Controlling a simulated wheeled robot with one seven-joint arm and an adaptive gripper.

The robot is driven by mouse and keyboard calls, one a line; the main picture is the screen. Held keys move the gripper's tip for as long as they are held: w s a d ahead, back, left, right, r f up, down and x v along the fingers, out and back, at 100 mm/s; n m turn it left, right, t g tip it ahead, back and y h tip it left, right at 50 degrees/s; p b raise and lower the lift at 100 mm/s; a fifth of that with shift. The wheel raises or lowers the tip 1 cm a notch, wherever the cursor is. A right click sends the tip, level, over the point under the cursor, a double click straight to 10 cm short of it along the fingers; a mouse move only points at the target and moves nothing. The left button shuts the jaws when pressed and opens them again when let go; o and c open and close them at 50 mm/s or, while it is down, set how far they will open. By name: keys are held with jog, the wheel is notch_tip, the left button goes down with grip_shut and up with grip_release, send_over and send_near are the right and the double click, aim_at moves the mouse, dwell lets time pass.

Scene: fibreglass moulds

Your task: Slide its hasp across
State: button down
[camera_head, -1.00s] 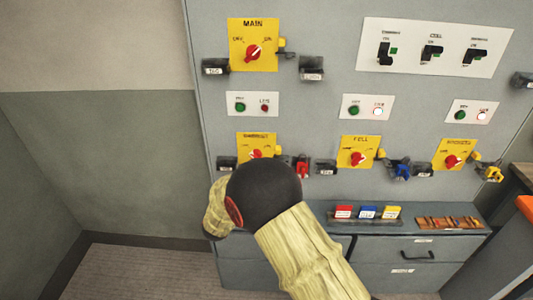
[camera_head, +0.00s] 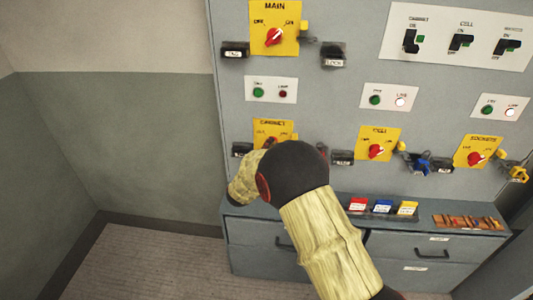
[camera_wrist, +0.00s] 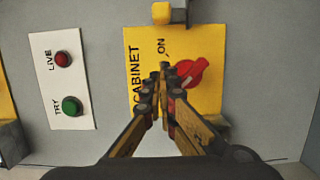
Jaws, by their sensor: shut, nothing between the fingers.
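The yellow CABINET switch plate (camera_head: 268,128) is partly covered by my forearm in the head view. In the wrist view the plate (camera_wrist: 134,48) appears turned on its side, with a red rotary knob (camera_wrist: 187,75) and an ON mark. A small yellow hasp block (camera_wrist: 161,13) sits past the ON edge, at the top of the wrist view, with a dark bracket beside it. My gripper (camera_wrist: 164,72) is shut and empty. Its tips overlap the plate just beside the knob; whether they touch it is unclear. The fingers are hidden in the head view.
MAIN (camera_head: 286,14), CELL (camera_head: 370,151) and SOCKETS (camera_head: 489,147) switch plates surround it. A blue padlock (camera_head: 420,163) hangs beside CELL. A button plate (camera_wrist: 61,80) lies left in the wrist view. Tags (camera_head: 382,207) stand on the ledge below.

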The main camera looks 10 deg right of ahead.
jog(key=b+x, duration=0.1)
jog(key=x, duration=0.2)
jog(key=shift+w+d+f, duration=0.1)
jog(key=shift+w+d, duration=0.05)
jog(key=shift+w, duration=0.1)
jog(key=shift+s+d+b, duration=0.2)
jog(key=shift+s+d, duration=0.15)
jog(key=shift+d, duration=0.25)
jog(key=shift+s+d+b, duration=0.2)
jog(key=shift+s+d, duration=0.1)
jog(key=shift+d, duration=0.3)
jog(key=shift+s+d, duration=0.15)
jog(key=shift+d, duration=0.4)
jog(key=shift+d, duration=0.1)
jog(key=d+p, duration=0.1)
jog(key=s+d+p, duration=0.1)
jog(key=d, duration=0.3)
jog(key=shift+s+d+r+p, duration=0.1)
jog(key=shift+s+r+p, duration=0.1)
jog(key=shift+s+p, duration=0.2)
